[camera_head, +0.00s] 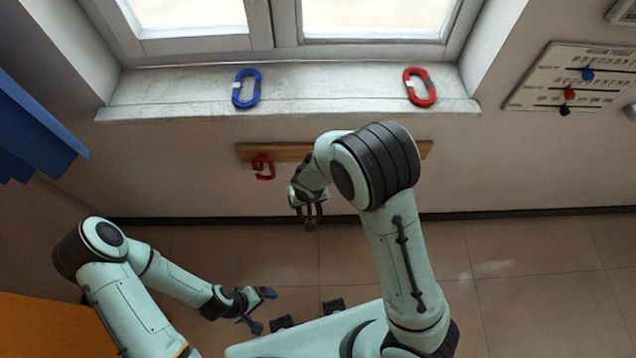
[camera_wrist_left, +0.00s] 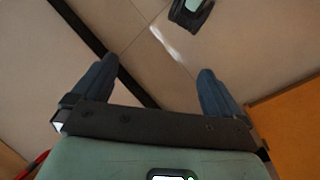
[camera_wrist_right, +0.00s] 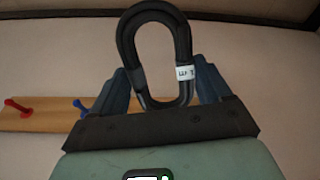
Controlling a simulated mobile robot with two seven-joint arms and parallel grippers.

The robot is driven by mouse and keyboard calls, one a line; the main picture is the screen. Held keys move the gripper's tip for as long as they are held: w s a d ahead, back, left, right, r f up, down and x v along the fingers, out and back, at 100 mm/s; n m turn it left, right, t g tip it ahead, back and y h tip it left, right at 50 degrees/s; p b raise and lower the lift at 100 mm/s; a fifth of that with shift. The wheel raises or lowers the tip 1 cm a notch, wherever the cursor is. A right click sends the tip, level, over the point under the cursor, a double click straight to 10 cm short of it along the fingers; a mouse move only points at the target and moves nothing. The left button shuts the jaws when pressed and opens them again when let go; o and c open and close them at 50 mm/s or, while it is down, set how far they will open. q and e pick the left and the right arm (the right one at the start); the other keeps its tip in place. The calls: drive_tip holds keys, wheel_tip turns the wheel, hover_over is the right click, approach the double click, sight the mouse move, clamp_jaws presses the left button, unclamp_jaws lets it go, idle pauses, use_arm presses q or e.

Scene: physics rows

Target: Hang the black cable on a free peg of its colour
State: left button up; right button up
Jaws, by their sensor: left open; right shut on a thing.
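The black cable (camera_wrist_right: 127,42) is a closed loop with a white label, seen in the right wrist view. My right gripper (camera_wrist_right: 160,70) is shut on its lower part, and the loop stands up beyond the fingers. In the head view, my right gripper (camera_head: 309,212) is below the wooden peg rail (camera_head: 272,152), apart from it. The right wrist view shows a red peg (camera_wrist_right: 17,106) and a blue peg (camera_wrist_right: 82,107) on the rail; no black peg is visible. My left gripper (camera_head: 262,310) is open and empty, low over the floor.
A red cable (camera_head: 263,168) hangs at the rail's left end. A blue cable (camera_head: 246,89) and another red cable (camera_head: 420,87) lie on the window sill (camera_head: 330,88). My right arm covers much of the rail. A board (camera_head: 575,78) with coloured pins is on the right wall.

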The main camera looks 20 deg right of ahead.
drive_tip(key=s+a+f+m+t+h+b, duration=0.1)
drive_tip(key=a+f+t+b, duration=0.2)
drive_tip(key=f, duration=0.5)
drive_tip(key=s+a+f+t+b, duration=0.1)
drive_tip(key=s+f+t+b, duration=0.15)
drive_tip(key=f+b, duration=0.35)
use_arm(q)
wheel_tip(320, 180, down, 17)
drive_tip(key=s+b, duration=0.2)
drive_tip(key=b, duration=0.6)
use_arm(e)
drive_tip(key=w+d+r+m+t+h, duration=0.2)
drive_tip(key=w+d+r+t+h, duration=0.1)
drive_tip(key=w+d+r+t, duration=0.3)
use_arm(q)
drive_tip(key=w+a+f+t+y+b, duration=0.1)
drive_tip(key=w+a+f+t+b, duration=0.1)
drive_tip(key=w+a+f+b, duration=0.1)
drive_tip(key=shift+w+f+n, duration=0.3)
drive_tip(key=shift+w+f, duration=0.4)
drive_tip(key=shift+w, duration=0.5)
use_arm(e)
drive_tip(key=w+d+f+t, duration=0.1)
drive_tip(key=w+d+f, duration=0.1)
drive_tip(key=w, duration=0.8)
drive_tip(key=shift+d+f, duration=0.3)
drive_tip(key=shift+w, duration=0.1)
